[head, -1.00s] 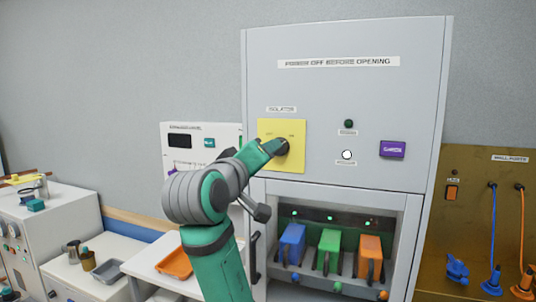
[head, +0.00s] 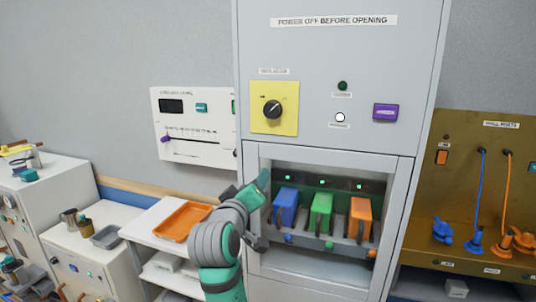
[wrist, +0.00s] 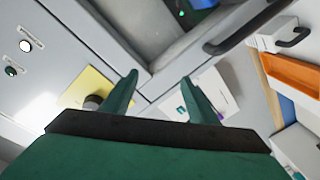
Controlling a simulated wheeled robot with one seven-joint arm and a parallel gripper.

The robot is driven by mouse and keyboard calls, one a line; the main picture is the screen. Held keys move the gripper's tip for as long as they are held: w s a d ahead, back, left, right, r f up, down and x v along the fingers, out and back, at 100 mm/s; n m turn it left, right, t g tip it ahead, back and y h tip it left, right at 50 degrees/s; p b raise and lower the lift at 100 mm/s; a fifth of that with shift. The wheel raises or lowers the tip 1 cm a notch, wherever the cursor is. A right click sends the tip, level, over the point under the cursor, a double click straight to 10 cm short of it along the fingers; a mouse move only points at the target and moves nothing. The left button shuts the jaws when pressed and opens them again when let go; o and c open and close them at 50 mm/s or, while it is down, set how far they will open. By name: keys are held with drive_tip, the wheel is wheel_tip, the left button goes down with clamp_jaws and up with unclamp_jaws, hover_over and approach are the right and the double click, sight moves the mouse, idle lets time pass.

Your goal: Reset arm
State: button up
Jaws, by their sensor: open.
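My arm is green and grey, and my gripper (head: 262,183) is in front of the left edge of the cabinet's open bay in the head view. In the wrist view my gripper (wrist: 160,95) has its two green fingers spread apart with nothing between them. The black isolator knob (head: 272,109) on its yellow plate (head: 288,126) is fully visible, below and apart from it is my gripper. The yellow plate also shows in the wrist view (wrist: 88,88).
The grey cabinet (head: 350,60) bears a purple button (head: 386,112). Its bay holds blue (head: 285,207), green (head: 321,210) and orange (head: 360,218) modules. An orange tray (head: 180,221) lies on a shelf at left. A brown wall-port panel (head: 470,170) stands at right.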

drive_tip(key=s+f+y, duration=0.1)
drive_tip(key=s+f, duration=0.2)
drive_tip(key=f, duration=0.7)
drive_tip(key=s+f+y, duration=0.1)
drive_tip(key=s+f, duration=0.2)
drive_tip(key=f, duration=0.7)
drive_tip(key=s+f+y, duration=0.1)
drive_tip(key=s+f, duration=0.3)
drive_tip(key=f, duration=0.7)
drive_tip(key=s+f+m+g, duration=0.1)
drive_tip(key=s+f, duration=0.7)
drive_tip(key=s, duration=0.1)
drive_tip(key=s+d+f+m, duration=0.1)
drive_tip(key=s+f, duration=0.3)
drive_tip(key=s, duration=0.5)
drive_tip(key=s+d+f+m, duration=0.1)
drive_tip(key=s+f+m, duration=0.15)
drive_tip(key=s, duration=0.65)
drive_tip(key=s+d+r, duration=0.1)
drive_tip(key=s, duration=0.8)
drive_tip(key=s+d+r+m, duration=0.1)
drive_tip(key=s, duration=0.7)
drive_tip(key=shift+s+r+g+y, duration=0.25)
drive_tip(key=shift+s+g+y, duration=0.05)
drive_tip(key=shift+s, duration=0.05)
